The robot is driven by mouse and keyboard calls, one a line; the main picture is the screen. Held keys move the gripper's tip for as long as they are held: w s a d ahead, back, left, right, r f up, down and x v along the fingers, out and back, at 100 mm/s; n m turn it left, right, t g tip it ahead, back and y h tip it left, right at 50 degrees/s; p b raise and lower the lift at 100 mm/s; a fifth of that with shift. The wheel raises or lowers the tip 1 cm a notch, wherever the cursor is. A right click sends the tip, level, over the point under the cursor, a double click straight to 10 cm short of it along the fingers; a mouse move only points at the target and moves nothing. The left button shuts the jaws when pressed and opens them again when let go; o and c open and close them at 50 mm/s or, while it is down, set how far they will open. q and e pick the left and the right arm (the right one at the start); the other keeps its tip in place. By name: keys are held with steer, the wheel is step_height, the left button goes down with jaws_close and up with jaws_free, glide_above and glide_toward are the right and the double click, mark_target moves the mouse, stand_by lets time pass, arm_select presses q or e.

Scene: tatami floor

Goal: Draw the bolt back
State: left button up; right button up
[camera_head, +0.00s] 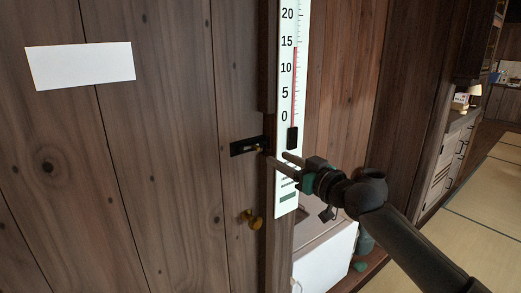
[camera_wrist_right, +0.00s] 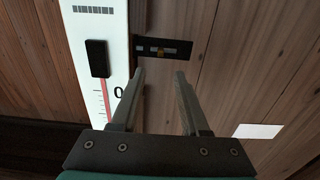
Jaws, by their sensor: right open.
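The bolt (camera_head: 256,149) is small, with a brass-coloured knob, and sits in a dark plate (camera_head: 238,149) near the right edge of the wooden door (camera_head: 170,180). In the right wrist view the bolt (camera_wrist_right: 161,51) shows as a short pale bar with a brass bit inside the black plate (camera_wrist_right: 184,45). My right gripper (camera_head: 276,157) is just right of the bolt, its fingers pointing at the door. In the right wrist view the open, empty fingers (camera_wrist_right: 160,72) lie just below the plate, apart from the knob. My left gripper is out of view.
A white thermometer strip (camera_head: 288,95) with a black block (camera_head: 292,138) stands close beside the bolt and my right fingers. A round brass knob (camera_head: 251,219) is on the door below. A white sheet (camera_head: 80,65) is at upper left. Tatami floor (camera_head: 485,190) is clear at right.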

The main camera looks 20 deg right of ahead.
mark_target(259, 148)
steer(key=b+x, duration=0.1)
steer(key=x, duration=0.8)
steer(key=shift+f, duration=0.1)
jaws_close()
stand_by(1.4)
